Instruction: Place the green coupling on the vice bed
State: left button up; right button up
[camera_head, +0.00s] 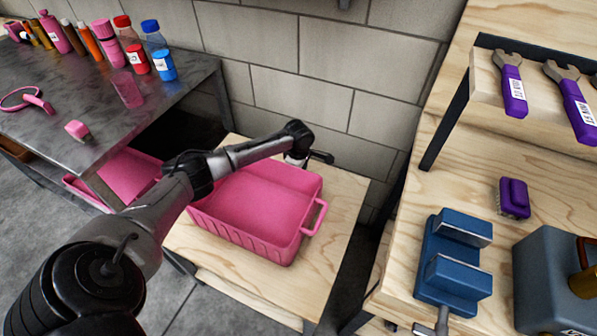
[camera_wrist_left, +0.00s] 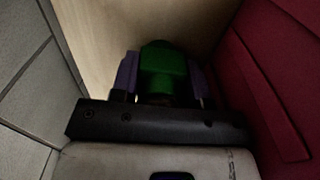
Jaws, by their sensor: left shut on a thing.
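The green coupling (camera_wrist_left: 163,68) sits between the two purple-padded fingers of my left gripper (camera_wrist_left: 165,78) in the left wrist view. The gripper is shut on it. In the head view my left gripper (camera_head: 318,157) is partly visible behind the far edge of the pink tray, near the block wall; the coupling is hidden there. The blue vice (camera_head: 458,276) stands on the wooden bench at the right, with two raised jaws and a gap between them. The vice is well to the right of the gripper. My right gripper is not in view.
The pink tray (camera_head: 312,218) stands on a low wooden table (camera_head: 335,225). A raised shelf (camera_head: 535,100) with purple wrenches, a purple brush (camera_head: 514,198) and a grey machine (camera_head: 548,285) surround the vice. A metal bench (camera_head: 95,115) with bottles is at left.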

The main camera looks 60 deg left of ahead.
pick_arm(q)
jog(key=o, duration=0.9)
jog(key=shift+f, duration=0.2)
jog(key=shift+r, duration=0.25)
notch_tip(320, 180, up, 11)
jog(key=p, duration=0.5)
jog(key=shift+p, duration=0.35)
jog(key=shift+o, duration=0.5)
jog(key=shift+r, duration=0.5)
